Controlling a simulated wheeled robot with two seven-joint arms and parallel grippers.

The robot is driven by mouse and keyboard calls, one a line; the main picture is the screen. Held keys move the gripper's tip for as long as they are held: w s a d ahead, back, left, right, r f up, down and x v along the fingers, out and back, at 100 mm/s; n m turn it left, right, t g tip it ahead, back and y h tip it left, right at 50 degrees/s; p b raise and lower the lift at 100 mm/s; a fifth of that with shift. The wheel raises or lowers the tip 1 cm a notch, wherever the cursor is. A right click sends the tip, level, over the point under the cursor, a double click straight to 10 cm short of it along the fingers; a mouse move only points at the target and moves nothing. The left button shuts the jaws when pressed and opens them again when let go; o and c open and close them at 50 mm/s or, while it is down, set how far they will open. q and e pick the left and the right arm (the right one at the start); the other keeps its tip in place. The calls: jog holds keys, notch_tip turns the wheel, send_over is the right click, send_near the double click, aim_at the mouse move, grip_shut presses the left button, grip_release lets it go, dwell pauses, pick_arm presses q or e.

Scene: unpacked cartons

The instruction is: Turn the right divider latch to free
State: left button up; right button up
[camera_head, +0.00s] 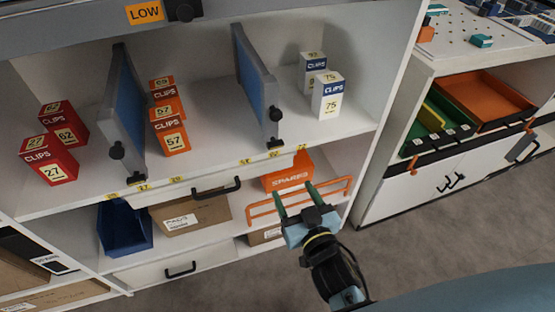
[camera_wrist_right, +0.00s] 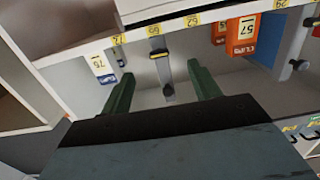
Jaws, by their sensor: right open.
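The right divider (camera_head: 258,85) is a grey-framed blue panel standing on the upper shelf. Its dark latch (camera_head: 275,114) sits on the front edge. In the right wrist view the divider's grey front edge (camera_wrist_right: 164,75) shows between my fingers, with the dark latch (camera_wrist_right: 158,53) across it. My right gripper (camera_head: 297,190) is open and empty, below and in front of the shelf, apart from the latch; its green fingers also show in the right wrist view (camera_wrist_right: 160,80). My left gripper is out of view.
The left divider (camera_head: 124,100) has a similar knob. Red boxes (camera_head: 48,160), orange boxes (camera_head: 170,130) and white boxes (camera_head: 327,95) stand on the upper shelf (camera_head: 215,120). Below are a spares box (camera_head: 287,179), an orange rail (camera_head: 262,209) and a blue bin (camera_head: 122,230).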

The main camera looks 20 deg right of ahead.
aim_at(276, 146)
jog(key=shift+t, duration=0.4)
jog(key=w, duration=0.4)
jog(key=w+r+b, duration=0.1)
jog(key=w, duration=0.3)
jog(key=w+r+b, duration=0.1)
jog(key=w, duration=0.3)
jog(key=shift+w, duration=0.15)
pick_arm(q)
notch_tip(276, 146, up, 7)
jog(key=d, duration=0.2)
pick_arm(e)
jog(key=shift+w, duration=0.65)
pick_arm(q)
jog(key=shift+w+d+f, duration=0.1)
pick_arm(e)
jog(key=c, duration=1)
